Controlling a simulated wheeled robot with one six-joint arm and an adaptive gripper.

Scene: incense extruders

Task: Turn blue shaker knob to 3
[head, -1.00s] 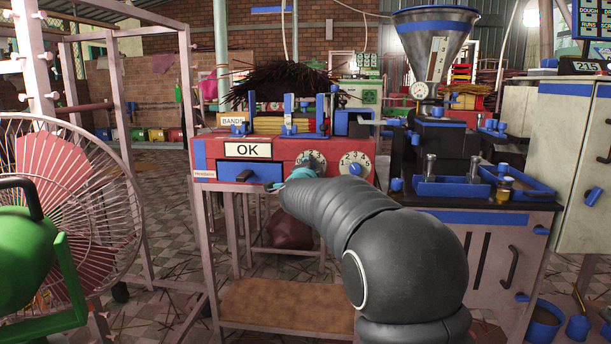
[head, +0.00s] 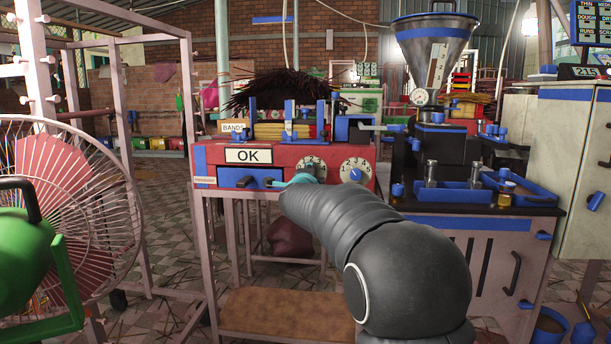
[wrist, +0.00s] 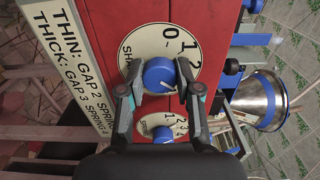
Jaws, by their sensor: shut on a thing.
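The blue shaker knob (wrist: 158,75) sits on a round cream dial (wrist: 186,47) with 0, 1 and 2 readable and "SHA" partly showing. Its white mark points to the lower right in the wrist view, past the 2; the number there is hidden by a finger. My gripper (wrist: 160,79) is shut on this knob, one finger on each side. In the head view, my gripper (head: 294,181) is at the left dial (head: 311,164) on the red machine (head: 212,155); the knob is largely hidden there.
A second blue knob (wrist: 162,134) on a smaller-looking dial is close beside my gripper; it also shows in the head view (head: 356,174). An "OK" sign (head: 248,155) and a drawer handle (head: 244,182) are left of the dials. A bench with blue trays (head: 450,196) stands right.

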